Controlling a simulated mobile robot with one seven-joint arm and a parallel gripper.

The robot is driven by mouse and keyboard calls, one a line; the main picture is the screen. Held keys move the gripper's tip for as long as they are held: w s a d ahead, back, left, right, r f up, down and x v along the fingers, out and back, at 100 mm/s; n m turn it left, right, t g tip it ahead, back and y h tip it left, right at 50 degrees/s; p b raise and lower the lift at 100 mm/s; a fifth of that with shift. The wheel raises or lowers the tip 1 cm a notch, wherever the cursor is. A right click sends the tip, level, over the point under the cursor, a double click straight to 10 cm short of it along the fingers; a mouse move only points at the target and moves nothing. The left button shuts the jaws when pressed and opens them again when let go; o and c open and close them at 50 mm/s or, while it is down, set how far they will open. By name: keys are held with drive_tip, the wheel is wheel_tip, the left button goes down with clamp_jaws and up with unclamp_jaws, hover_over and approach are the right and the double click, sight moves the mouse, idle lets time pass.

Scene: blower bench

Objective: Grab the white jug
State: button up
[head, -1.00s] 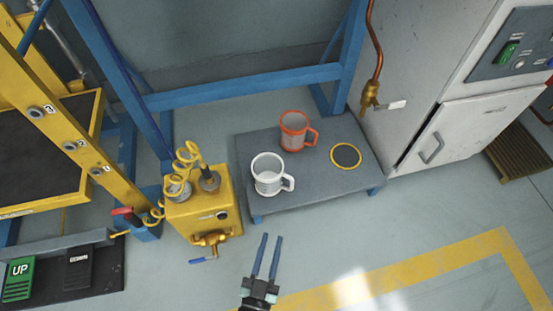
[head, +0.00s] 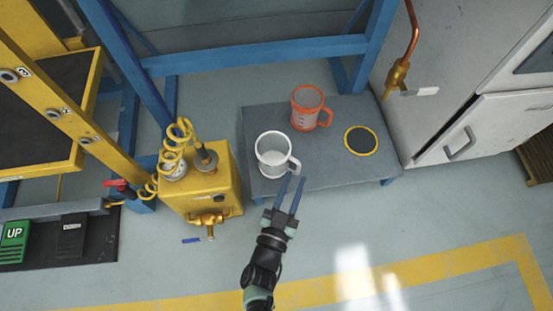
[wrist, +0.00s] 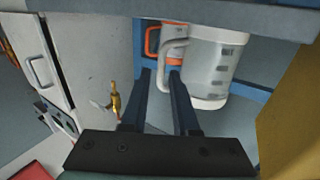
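The white jug (head: 271,154) stands upright on the low grey table, with its handle (head: 295,166) toward the right and front. My gripper (head: 293,178) is open, its two blue fingers apart and their tips close to the handle. In the wrist view the white jug (wrist: 215,68) fills the upper right, and its handle (wrist: 165,57) shows near the fingertips of my gripper (wrist: 160,74). The right finger overlaps the handle's edge; I cannot tell whether they touch. Nothing is held.
An orange jug (head: 306,110) stands behind the white one on the grey table (head: 335,170). A round black pad with a yellow rim (head: 361,141) lies to its right. A yellow box with a coiled hose (head: 215,185) stands left of the table.

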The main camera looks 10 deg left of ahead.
sight(297, 170)
drive_tip(key=w+b, duration=0.1)
drive_tip(key=w, duration=0.1)
drive_tip(key=w+b, duration=0.1)
drive_tip(key=shift+w+d, duration=0.2)
drive_tip(key=shift+w, duration=0.15)
drive_tip(key=shift+w+d+r, duration=0.1)
drive_tip(key=shift+w+r, duration=0.05)
drive_tip(key=shift+w, duration=0.2)
clamp_jaws()
idle(0.9)
